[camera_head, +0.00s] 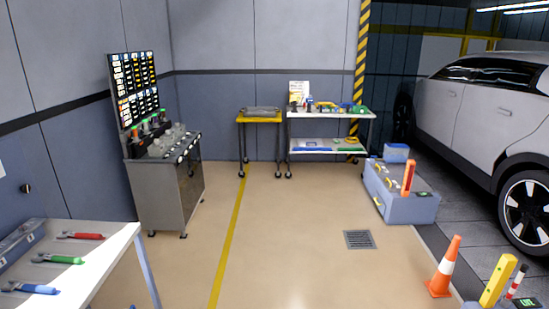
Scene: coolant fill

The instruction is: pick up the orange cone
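The orange cone (443,268) stands upright on the floor at the lower right in the head view. It has a white band around its middle and a square orange base. Nothing touches it. Neither of my grippers shows in this view.
A white table (107,262) with several coloured-handled tools is at the lower left. A grey cabinet (167,196) stands beyond it. A blue-grey block (402,207) and a white car (490,115) are at right. A yellow post (497,281) stands near the cone. The middle floor is clear around a drain (359,240).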

